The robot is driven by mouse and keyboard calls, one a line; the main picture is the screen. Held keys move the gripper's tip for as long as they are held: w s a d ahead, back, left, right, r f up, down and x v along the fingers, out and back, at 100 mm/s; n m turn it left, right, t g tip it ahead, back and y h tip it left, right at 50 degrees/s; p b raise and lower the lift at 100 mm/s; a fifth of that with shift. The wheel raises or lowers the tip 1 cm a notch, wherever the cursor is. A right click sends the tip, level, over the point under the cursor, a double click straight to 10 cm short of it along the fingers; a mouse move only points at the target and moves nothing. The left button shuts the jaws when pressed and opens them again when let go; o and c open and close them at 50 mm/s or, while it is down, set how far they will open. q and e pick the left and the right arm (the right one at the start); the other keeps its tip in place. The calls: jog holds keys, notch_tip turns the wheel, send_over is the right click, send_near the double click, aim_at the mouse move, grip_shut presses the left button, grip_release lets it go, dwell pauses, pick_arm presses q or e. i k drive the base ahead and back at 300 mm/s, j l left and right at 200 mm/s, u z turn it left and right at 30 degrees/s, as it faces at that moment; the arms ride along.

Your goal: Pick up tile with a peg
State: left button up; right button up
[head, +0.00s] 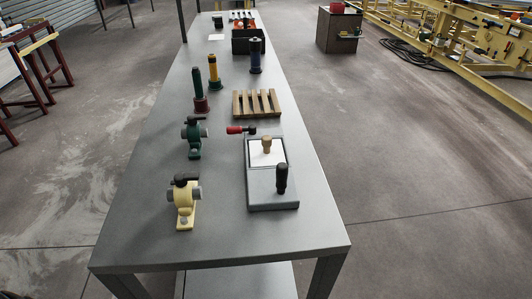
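A white square tile (258,156) with a tan wooden peg (267,145) standing up from it sits in a grey fixture (271,198) on the near right part of the long grey table. A black upright handle (282,178) stands at the fixture's near end. A red-handled clamp (240,129) is at its far left corner. Neither of my grippers shows in the head view.
The long grey table (212,235) holds a cream tool (184,202), a green tool (194,137), a wooden slatted rack (256,104), upright cylinders (255,55) and a dark box (247,42).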

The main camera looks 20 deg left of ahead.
aim_at(267, 152)
jog(key=i+l+u, duration=0.2)
jog(key=u, duration=0.25)
jog(key=i+l+u, duration=0.15)
jog(key=u, duration=0.25)
